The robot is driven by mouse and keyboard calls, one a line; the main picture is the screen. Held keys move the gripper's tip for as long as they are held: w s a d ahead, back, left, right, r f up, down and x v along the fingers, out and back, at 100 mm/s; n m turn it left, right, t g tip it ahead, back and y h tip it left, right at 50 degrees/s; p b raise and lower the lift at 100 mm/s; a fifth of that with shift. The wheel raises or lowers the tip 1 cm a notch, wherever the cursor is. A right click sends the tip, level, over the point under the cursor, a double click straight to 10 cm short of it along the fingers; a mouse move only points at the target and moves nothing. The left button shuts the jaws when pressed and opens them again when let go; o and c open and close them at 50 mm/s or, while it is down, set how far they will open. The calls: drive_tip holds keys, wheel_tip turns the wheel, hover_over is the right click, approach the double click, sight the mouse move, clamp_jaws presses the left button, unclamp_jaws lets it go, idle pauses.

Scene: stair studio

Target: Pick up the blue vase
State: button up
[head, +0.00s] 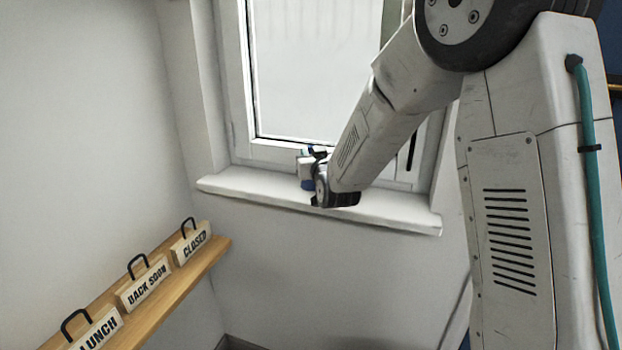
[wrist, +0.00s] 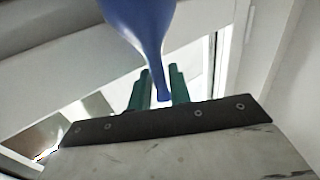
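The blue vase (wrist: 140,18) fills the top middle of the wrist view, its upper part cut off by the frame edge. It narrows downward to a thin stem that lies between the two green fingers of my gripper (wrist: 159,72). The fingers stand close on either side of the stem; I cannot tell whether both touch it. In the head view my gripper (head: 309,164) is at the window sill, near its middle. The vase is mostly hidden there by my arm.
The white window sill (head: 252,189) has free room to the left of my gripper. The window (head: 300,75) rises close behind it. At lower left, a wooden shelf (head: 190,285) holds signs reading LUNCH (head: 97,331), BACK SOON (head: 145,284) and CLOSED (head: 191,243).

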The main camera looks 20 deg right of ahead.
clamp_jaws()
drive_tip(key=shift+r, duration=0.1)
